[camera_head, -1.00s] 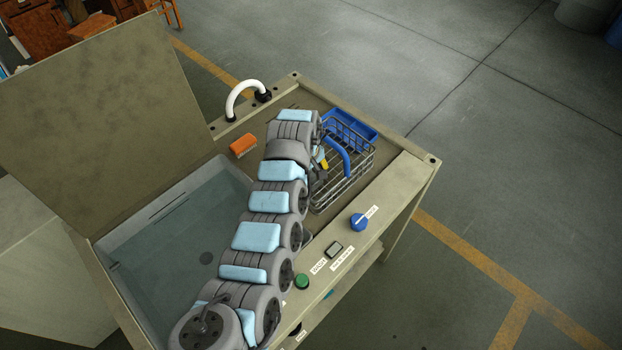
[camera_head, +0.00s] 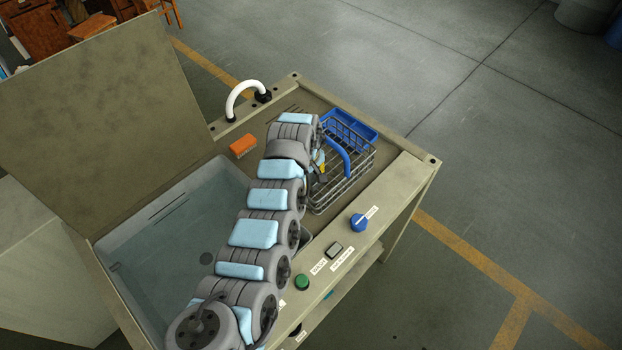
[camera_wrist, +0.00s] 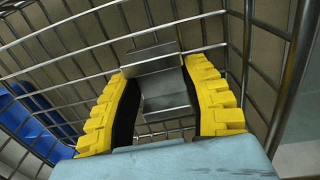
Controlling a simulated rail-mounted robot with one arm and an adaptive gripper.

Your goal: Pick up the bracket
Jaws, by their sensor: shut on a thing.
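The bracket (camera_wrist: 168,100) is a bent grey metal plate, seen in the wrist view inside the wire basket (camera_wrist: 60,48). My gripper (camera_wrist: 160,70) has yellow ribbed fingers with black inner pads. It is shut on the bracket, with one finger on each side. I cannot tell whether the bracket touches the basket floor. In the head view, my arm reaches over the left side of the wire basket (camera_head: 358,176) and hides the bracket. Only a little yellow of the gripper shows there.
The basket's blue handle (camera_head: 338,155) arches close to my gripper. A blue tray (camera_head: 362,127) stands behind the basket. An orange brush-like block (camera_head: 243,146) and a white hose (camera_head: 240,92) are to the left. The water-filled tank (camera_head: 170,235) is open. Knobs and buttons line the front edge.

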